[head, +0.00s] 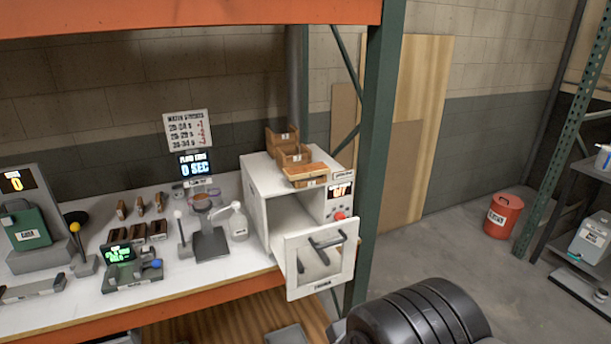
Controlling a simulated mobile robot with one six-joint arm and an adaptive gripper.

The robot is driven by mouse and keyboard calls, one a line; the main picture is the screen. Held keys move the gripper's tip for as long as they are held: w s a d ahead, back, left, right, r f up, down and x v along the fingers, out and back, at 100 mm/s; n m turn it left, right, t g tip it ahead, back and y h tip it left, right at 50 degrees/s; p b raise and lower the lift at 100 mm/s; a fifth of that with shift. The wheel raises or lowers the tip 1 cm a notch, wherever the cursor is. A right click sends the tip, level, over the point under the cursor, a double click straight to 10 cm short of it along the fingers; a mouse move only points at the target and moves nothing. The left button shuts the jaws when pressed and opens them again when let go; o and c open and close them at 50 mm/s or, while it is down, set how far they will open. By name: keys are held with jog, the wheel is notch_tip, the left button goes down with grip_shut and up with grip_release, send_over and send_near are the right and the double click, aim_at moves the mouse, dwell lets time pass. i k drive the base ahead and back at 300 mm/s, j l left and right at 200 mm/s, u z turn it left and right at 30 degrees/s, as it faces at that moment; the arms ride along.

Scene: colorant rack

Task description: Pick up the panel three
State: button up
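I cannot make out which piece is panel three; the small labels are too blurred to read. A flat light-brown wooden piece (305,171) lies on a wooden holder at the front of the top of a white cabinet (262,200). Small upright wooden pieces (140,206) stand on the white bench, with darker brown pieces (140,233) in front of them. My gripper is not in view; only a black ribbed part, probably of my arm, shows at the bottom right.
The cabinet's windowed door (320,262) hangs open toward me. A pump bottle (237,221), a dark stand (211,243) and a green device (27,228) crowd the white bench (190,293). A green rack post (378,140) rises right of the cabinet. Open floor lies right, near a red bin (503,216).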

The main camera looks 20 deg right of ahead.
aim_at(320, 167)
jog(key=i+j, duration=0.1)
jog(key=i, duration=0.4)
jog(key=i+j+z, duration=0.15)
jog(key=i, duration=0.35)
jog(key=i+j, duration=0.15)
jog(key=i, duration=0.35)
jog(key=l+z, duration=0.05)
